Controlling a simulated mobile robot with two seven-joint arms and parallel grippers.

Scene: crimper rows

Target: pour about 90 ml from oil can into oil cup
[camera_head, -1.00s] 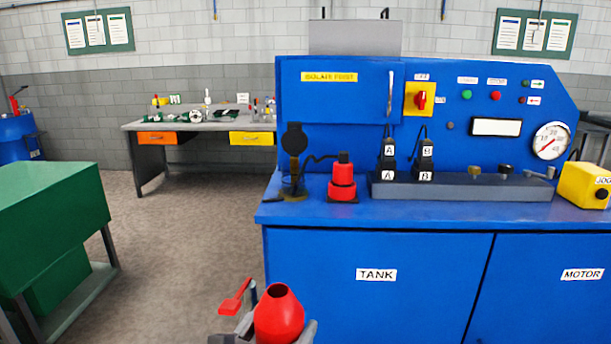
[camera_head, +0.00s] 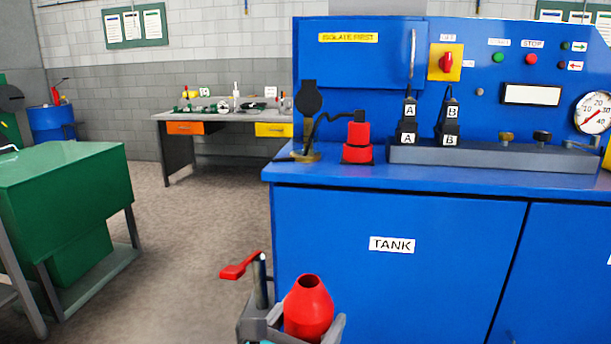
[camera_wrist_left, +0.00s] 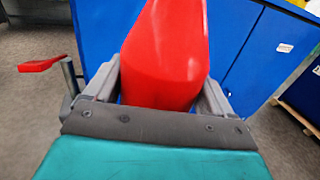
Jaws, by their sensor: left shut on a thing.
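The red oil can (camera_head: 308,310) is held upright in my left gripper (camera_head: 292,330), low in the head view and in front of the blue tank cabinet. In the left wrist view the can (camera_wrist_left: 168,55) stands between the grey fingers, which press on both its sides. Its dark round top opening shows in the head view. A red lever (camera_head: 240,266) on a grey post is beside the can; I cannot tell if they are joined. No oil cup is clearly made out; a small brass-coloured base with a raised black disc (camera_head: 308,98) stands on the bench's left end. My right gripper is out of view.
The blue bench (camera_head: 340,180) carries a red-and-black fitting (camera_head: 357,140), a grey block (camera_head: 490,156) with plugs, and a gauge (camera_head: 594,112). A green cabinet (camera_head: 70,180) stands at left, a grey worktable (camera_head: 225,118) behind. Open floor lies between them.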

